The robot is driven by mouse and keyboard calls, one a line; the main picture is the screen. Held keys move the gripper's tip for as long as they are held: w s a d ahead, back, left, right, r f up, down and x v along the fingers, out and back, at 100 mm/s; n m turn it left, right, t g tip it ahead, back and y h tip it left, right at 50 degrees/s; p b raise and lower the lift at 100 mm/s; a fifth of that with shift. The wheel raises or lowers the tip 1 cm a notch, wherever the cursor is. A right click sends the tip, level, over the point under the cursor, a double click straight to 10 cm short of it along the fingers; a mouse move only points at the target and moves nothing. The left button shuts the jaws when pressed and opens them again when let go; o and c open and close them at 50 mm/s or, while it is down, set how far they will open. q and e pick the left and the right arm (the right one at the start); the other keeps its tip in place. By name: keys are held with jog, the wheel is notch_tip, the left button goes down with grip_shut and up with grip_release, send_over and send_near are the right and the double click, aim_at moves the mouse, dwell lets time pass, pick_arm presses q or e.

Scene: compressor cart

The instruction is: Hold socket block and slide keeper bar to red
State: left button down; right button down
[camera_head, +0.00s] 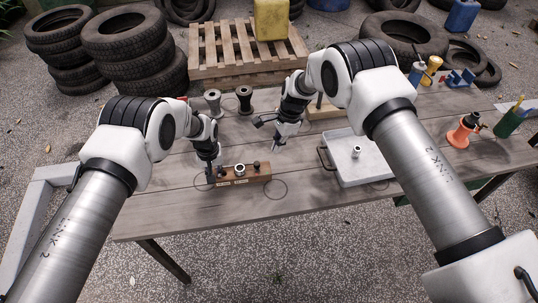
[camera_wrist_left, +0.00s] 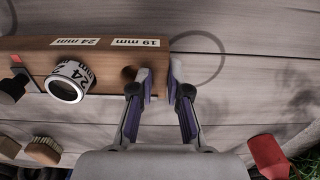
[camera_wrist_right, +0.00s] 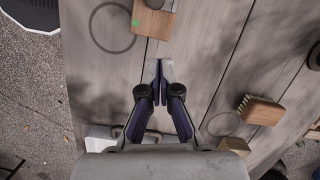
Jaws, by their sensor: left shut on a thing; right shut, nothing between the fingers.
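The wooden socket block (camera_head: 262,175) lies on the table in front of me. Its labels read 19 mm and 24 mm in the left wrist view (camera_wrist_left: 105,60). A white-banded 24 mm socket (camera_wrist_left: 68,80) stands in it beside an empty hole. My left gripper (camera_head: 211,180) is shut on the block's left end. A dark knob (camera_wrist_left: 12,88), perhaps the keeper bar's, is at the other end, near a red mark (camera_wrist_left: 16,58). The right wrist view shows a green mark (camera_wrist_right: 135,22) on that end. My right gripper (camera_head: 275,146) is shut and empty above the table, behind the block.
A white tray (camera_head: 345,176) with a metal socket (camera_head: 356,152) stands to the right. The table around the block's front is clear.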

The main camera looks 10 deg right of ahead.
jog(key=v, duration=0.6)
jog(key=shift+r, duration=0.2)
pick_arm(q)
jog(key=c, duration=1.1)
grip_release()
jog(key=shift+o, duration=0.2)
